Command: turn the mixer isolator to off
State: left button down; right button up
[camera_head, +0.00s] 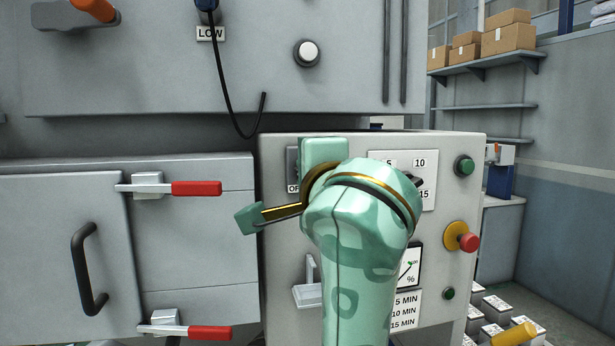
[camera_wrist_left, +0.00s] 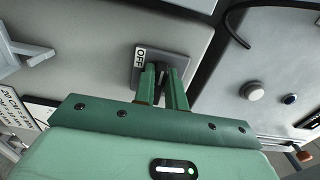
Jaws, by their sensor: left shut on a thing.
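The mixer isolator is a grey plate (camera_wrist_left: 187,64) with an OFF label (camera_wrist_left: 140,62) at one edge, seen in the left wrist view. My left gripper (camera_wrist_left: 163,72) is at the plate, its two green fingers shut on the isolator's dark handle. Most of the handle is hidden between the fingers, so its exact angle is hard to tell. In the head view a strip of the isolator plate (camera_head: 292,162) shows on the grey control panel (camera_head: 455,205), with the rest behind my left arm. My right gripper is in neither view.
To the right of my arm are a timer dial plate (camera_head: 420,163), a green button (camera_head: 464,166) and a red emergency stop (camera_head: 468,242). A small grey bracket (camera_head: 308,293) juts out below. Red-handled latches (camera_head: 196,188) and a black door handle (camera_head: 86,270) are at the left.

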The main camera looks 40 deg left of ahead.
pick_arm(q)
jog(key=shift+f, duration=0.15)
jog(key=c, duration=1.4)
grip_release()
jog(key=shift+c, duration=0.2)
jog(key=shift+d, duration=0.1)
jog(key=p+v, duration=0.3)
jog(key=v, duration=1.3)
jog(key=shift+s+p, duration=0.15)
jog(key=shift+p, duration=0.2)
jog(key=shift+d, duration=0.1)
